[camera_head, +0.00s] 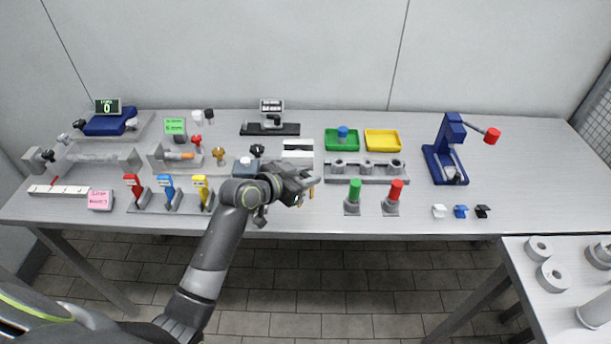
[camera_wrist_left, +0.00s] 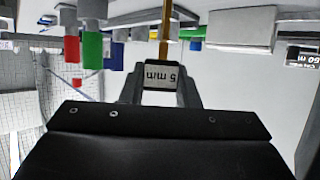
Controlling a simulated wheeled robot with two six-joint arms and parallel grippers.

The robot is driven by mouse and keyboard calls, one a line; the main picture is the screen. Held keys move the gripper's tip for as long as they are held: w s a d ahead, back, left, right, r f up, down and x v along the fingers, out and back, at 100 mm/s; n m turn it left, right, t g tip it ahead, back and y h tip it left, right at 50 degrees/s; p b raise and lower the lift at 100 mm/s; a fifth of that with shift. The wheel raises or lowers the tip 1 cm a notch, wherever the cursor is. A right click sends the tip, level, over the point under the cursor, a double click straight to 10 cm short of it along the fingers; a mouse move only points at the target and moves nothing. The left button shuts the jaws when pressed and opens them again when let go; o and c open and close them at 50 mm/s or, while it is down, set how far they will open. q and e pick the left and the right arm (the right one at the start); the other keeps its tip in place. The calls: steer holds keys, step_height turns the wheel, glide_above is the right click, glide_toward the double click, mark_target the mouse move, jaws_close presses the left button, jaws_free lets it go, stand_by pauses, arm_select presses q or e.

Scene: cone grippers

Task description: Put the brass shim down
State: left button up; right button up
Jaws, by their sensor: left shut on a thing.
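The brass shim shows as a thin gold strip (camera_wrist_left: 164,30) in the left wrist view. It extends from a small pale piece marked "5 mm" (camera_wrist_left: 161,75) between my left gripper's fingers. In the head view a bit of brass (camera_head: 311,193) shows at the fingertips. My left gripper (camera_head: 307,184) is shut on the shim over the front middle of the table (camera_head: 330,218). The hand hides part of the shim, and I cannot tell whether it touches the table. My right gripper is not in view.
Red, blue and yellow tools (camera_head: 167,191) stand in a rack to the left. Green (camera_head: 354,190) and red (camera_head: 395,190) handled gauges stand to the right. Behind are a green tray (camera_head: 334,146), a yellow tray (camera_head: 382,148) and a blue press (camera_head: 446,150). Bare table lies at the far right.

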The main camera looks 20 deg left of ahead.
arm_select(q)
steer(key=shift+f, duration=0.2)
steer(key=o, duration=1)
steer(key=shift+c, duration=0.2)
steer(key=shift+r, duration=0.1)
steer(key=shift+r, duration=0.2)
steer(key=shift+s+a, duration=0.2)
steer(key=shift+s, duration=0.15)
steer(key=v, duration=1.1)
steer(key=shift+b, duration=0.45)
steer(key=shift+s, duration=0.15)
